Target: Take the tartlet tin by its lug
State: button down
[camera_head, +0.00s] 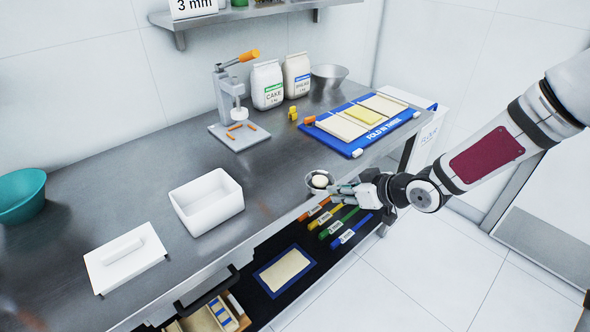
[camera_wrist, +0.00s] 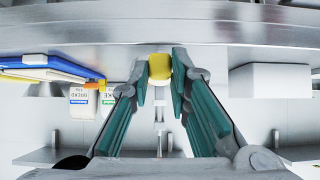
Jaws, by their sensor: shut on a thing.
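The tartlet tin (camera_head: 309,184) appears as a small round grey dish with a pale round lump in it, at the front edge of the steel counter in the head view. My gripper (camera_head: 343,190) comes in from the right, with its fingertips close to the tin's right side. In the wrist view my gripper (camera_wrist: 158,72) is shut on a small yellow block (camera_wrist: 159,68), which looks like the tin's lug. The tin's bowl cannot be made out in that view. My fingers hide the lug in the head view.
A white open box (camera_head: 208,203) and a white lid (camera_head: 124,262) are on the counter (camera_head: 130,190). Behind stand a hand press (camera_head: 222,95), flour bags (camera_head: 267,86) and a blue folding board (camera_head: 357,150). Below, an open drawer holds coloured-handled tools (camera_head: 350,229) and a blue-edged mat (camera_head: 262,281).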

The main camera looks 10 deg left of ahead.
jog(key=shift+r+p, duration=0.35)
jog(key=shift+r, duration=0.25)
jog(key=shift+r+p, duration=1.15)
jog(key=shift+r, duration=0.1)
